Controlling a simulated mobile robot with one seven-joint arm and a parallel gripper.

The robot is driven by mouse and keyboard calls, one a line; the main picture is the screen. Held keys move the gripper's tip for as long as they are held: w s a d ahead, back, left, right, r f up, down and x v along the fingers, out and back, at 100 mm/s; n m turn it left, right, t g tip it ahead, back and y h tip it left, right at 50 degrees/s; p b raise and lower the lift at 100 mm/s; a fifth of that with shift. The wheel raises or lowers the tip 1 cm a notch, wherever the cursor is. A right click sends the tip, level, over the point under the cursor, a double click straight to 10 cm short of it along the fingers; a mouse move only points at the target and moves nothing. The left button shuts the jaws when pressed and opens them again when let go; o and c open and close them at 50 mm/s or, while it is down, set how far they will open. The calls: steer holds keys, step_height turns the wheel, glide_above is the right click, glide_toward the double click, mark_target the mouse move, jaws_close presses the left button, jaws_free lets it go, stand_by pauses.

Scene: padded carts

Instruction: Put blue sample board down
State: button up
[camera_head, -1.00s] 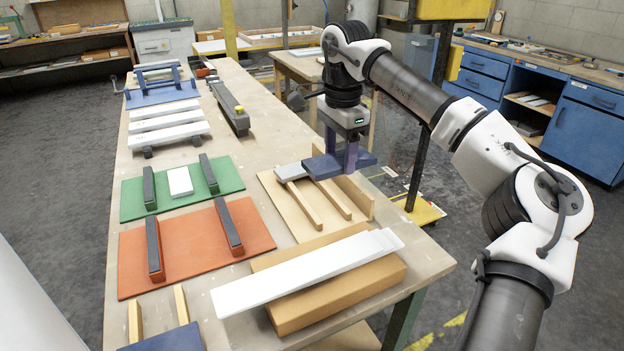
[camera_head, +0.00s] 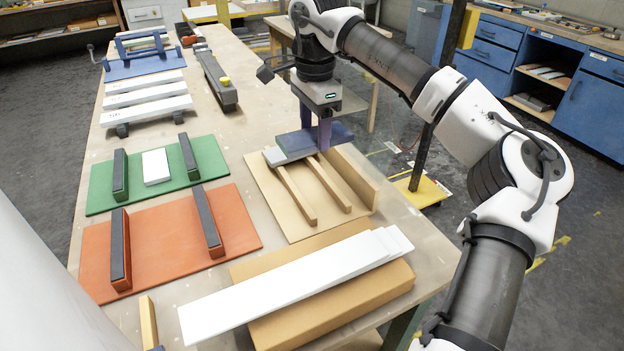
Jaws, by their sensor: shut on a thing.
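My gripper (camera_head: 316,136) is shut on the blue sample board (camera_head: 297,143), pointing down from above. The board is a flat blue-purple slab with a grey left end. It lies across the far ends of two wooden rails on a tan wooden rack (camera_head: 263,188). I cannot tell whether it touches the rails or hovers just above them. A taller wooden strip (camera_head: 355,182) stands along the rack's right side, close to the board. The gripper's fingers partly hide the board's middle.
A green board (camera_head: 210,155) and an orange board (camera_head: 165,240) with dark bars lie left of the rack. White planks (camera_head: 290,285) on a cardboard-coloured box (camera_head: 345,305) lie in front. A grey rail tool (camera_head: 218,80) lies farther back. Bare tabletop (camera_head: 255,120) shows behind the rack.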

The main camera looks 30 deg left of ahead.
step_height(320, 180, down, 14)
steer(key=shift+p, duration=0.55)
steer(key=shift+f, duration=0.1)
steer(key=o, duration=1)
step_height(320, 180, up, 12)
steer(key=shift+r+b, duration=0.1)
steer(key=shift+b, duration=0.4)
